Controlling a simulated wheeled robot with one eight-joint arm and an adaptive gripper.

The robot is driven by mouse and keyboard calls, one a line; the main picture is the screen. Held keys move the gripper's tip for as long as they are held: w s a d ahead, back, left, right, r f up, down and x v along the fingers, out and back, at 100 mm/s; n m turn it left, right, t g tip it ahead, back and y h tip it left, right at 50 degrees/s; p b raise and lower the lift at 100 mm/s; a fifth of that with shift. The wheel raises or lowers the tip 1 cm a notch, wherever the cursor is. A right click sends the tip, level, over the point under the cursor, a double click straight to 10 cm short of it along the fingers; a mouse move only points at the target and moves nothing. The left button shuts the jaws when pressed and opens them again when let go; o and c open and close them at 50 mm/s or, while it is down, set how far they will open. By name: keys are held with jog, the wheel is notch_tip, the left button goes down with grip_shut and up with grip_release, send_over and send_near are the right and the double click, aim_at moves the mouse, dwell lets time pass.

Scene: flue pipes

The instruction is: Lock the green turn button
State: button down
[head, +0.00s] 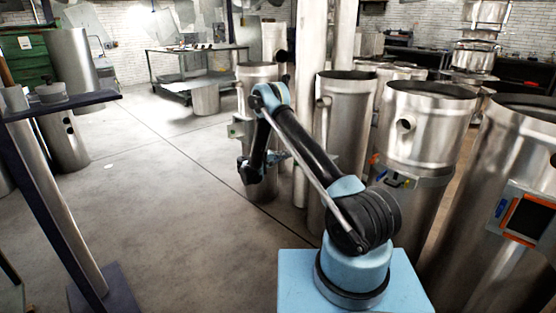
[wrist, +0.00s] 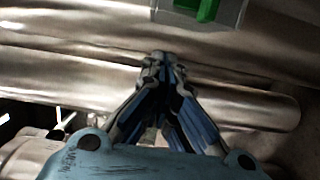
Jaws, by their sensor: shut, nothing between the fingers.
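The green turn button (wrist: 207,9) shows at the top edge of the wrist view, cut off by the frame. It sits on a pale grey plate (wrist: 232,14) fixed to a metal pipe. Its full shape and angle cannot be told. My gripper (wrist: 161,58) is shut and empty, its fingertips below and left of the button in that view, apart from it. In the head view my gripper (head: 246,172) hangs in front of a steel pipe, just below a small pale green plate (head: 237,128). The button itself cannot be made out there.
Several upright steel pipes (head: 345,110) stand close together on the right. A dark stand (head: 50,190) is at the left. The concrete floor (head: 170,210) between is clear.

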jog(key=shift+s+d, duration=1.35)
jog(key=shift+s, duration=0.1)
jog(key=shift+a, duration=0.25)
